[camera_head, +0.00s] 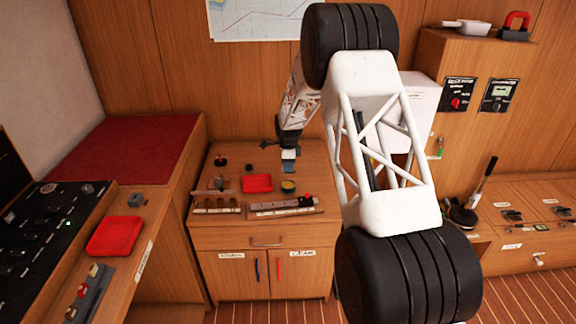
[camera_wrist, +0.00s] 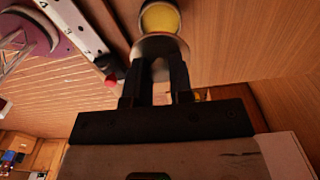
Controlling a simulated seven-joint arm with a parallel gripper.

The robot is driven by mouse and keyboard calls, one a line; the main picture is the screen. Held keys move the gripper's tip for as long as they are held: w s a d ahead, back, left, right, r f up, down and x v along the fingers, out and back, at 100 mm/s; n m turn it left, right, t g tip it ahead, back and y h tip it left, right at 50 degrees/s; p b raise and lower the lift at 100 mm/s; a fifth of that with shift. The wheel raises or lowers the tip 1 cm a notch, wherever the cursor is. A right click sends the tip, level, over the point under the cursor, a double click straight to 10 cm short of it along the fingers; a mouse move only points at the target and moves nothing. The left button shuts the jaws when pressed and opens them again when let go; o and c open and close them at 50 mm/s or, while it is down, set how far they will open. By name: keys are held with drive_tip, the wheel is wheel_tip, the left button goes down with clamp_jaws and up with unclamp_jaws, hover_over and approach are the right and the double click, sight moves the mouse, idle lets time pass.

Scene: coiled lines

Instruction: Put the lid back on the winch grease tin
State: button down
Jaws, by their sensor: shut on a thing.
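The winch grease tin (camera_wrist: 160,18) is open at the top edge of the wrist view, with yellow grease inside. In the head view the tin (camera_head: 288,187) stands on the wooden cabinet top. My gripper (camera_wrist: 159,68) is shut on the lid (camera_wrist: 160,44), a round greyish disc held at the fingertips. In the wrist view the lid lies just on my gripper's side of the tin and overlaps its near rim in the picture. I cannot tell whether they touch. In the head view my gripper (camera_head: 289,155) is small, behind the tin; the lid is unclear there.
A red tray (camera_head: 257,183) is left of the tin on the cabinet top. A rack (camera_head: 284,208) with a red knob is in front, and a row of small holders (camera_head: 216,204) is front left. My white arm link hides the area to the right.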

drive_tip(key=shift+f, duration=0.15)
drive_tip(key=shift+f, duration=2.95)
drive_tip(key=shift+f, duration=0.2)
idle(0.5)
drive_tip(key=shift+c, duration=2.3)
unclamp_jaws()
drive_tip(key=shift+r, duration=0.1)
drive_tip(key=shift+r, duration=3.4)
